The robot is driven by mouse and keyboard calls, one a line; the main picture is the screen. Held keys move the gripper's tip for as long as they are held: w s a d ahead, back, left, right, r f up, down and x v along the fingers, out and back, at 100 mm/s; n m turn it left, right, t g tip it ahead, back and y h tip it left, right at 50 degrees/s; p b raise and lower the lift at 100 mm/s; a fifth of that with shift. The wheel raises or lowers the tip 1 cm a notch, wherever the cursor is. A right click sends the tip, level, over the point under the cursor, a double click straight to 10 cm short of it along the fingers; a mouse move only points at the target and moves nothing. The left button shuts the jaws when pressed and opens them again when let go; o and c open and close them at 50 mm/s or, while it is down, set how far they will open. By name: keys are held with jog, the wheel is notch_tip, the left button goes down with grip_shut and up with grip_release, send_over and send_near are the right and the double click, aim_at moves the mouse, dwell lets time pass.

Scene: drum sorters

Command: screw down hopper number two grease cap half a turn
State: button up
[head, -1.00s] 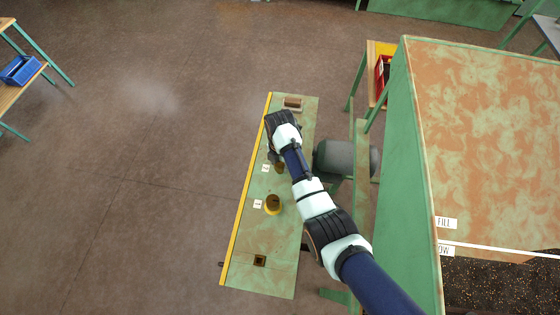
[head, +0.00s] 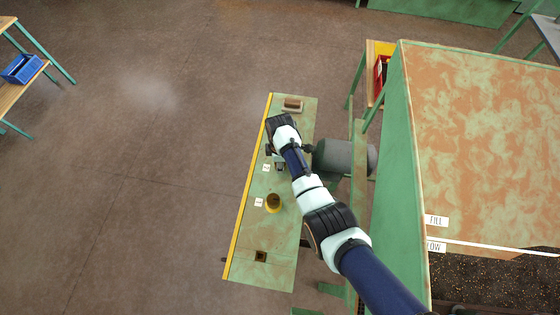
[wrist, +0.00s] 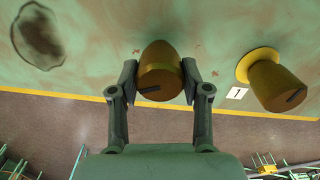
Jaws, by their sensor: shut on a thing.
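A rounded brown-yellow cap (wrist: 160,65) stands on the green panel in the wrist view. My gripper (wrist: 160,78) is shut on it, one finger on each side. A dark mark shows low on the cap's near face. Its base and any ring or label of its own are hidden. A second cap (wrist: 275,85) on a yellow ring stands free to the right, beside a white label (wrist: 237,93) that seems to read 1. In the head view this second cap (head: 273,202) is below my gripper (head: 279,161), which mostly covers the held cap.
The panel (head: 280,230) has a yellow strip (head: 241,215) on its left edge, a brown block (head: 292,104) at its far end and a square fitting (head: 260,256) at its near end. A grey cylinder (head: 340,157) and a tall green bin (head: 393,170) stand close on the right.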

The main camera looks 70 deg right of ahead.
jog(key=m+p, duration=0.1)
jog(key=m, duration=0.4)
jog(key=shift+m, duration=0.3)
jog(key=m, duration=1.1)
jog(key=shift+m+p, duration=0.3)
jog(key=shift+p, duration=0.1)
jog(key=m, duration=0.5)
jog(key=shift+m, duration=0.3)
jog(key=o, duration=1.1)
jog(key=shift+o, duration=0.2)
